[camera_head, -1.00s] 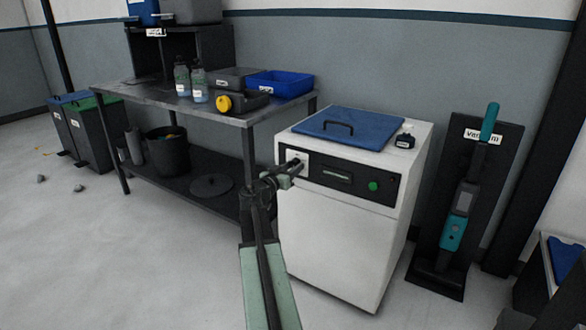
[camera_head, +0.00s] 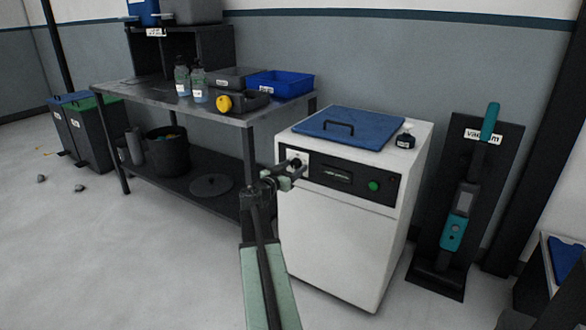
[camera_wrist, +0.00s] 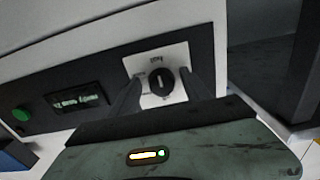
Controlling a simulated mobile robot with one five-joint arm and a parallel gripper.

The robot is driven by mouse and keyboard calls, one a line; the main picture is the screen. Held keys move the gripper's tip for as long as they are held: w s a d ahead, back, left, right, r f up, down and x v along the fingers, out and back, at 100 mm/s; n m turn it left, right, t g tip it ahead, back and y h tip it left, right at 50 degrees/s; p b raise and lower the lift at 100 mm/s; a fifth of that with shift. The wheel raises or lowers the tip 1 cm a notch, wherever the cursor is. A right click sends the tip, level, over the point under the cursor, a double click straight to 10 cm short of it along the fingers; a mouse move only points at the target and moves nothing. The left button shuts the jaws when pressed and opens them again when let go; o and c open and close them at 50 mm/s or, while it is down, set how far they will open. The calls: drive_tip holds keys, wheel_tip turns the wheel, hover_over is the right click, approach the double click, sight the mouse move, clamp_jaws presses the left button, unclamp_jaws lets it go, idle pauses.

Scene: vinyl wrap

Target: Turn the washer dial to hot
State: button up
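The washer (camera_head: 345,240) is a white box with a blue lid and a black front panel. Its dial (camera_wrist: 162,82) is a round black knob on a white plate, at the panel's left end in the head view; its white mark looks about upright in the wrist view. Small labels stand around it, too small to read surely. My gripper (camera_wrist: 160,92) has one finger on each side of the dial, with gaps visible, so it looks open around or just in front of it. Contact cannot be told. In the head view my gripper (camera_head: 297,168) partly hides the dial.
The panel also has a small display (camera_wrist: 78,100) and a green button (camera_head: 374,185). A workbench (camera_head: 225,110) is at left, a vacuum stand (camera_head: 440,275) at right. The floor in front is clear.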

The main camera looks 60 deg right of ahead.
drive_tip(key=shift+a, duration=0.1)
drive_tip(key=a, duration=0.7)
drive_tip(key=shift+a, duration=0.3)
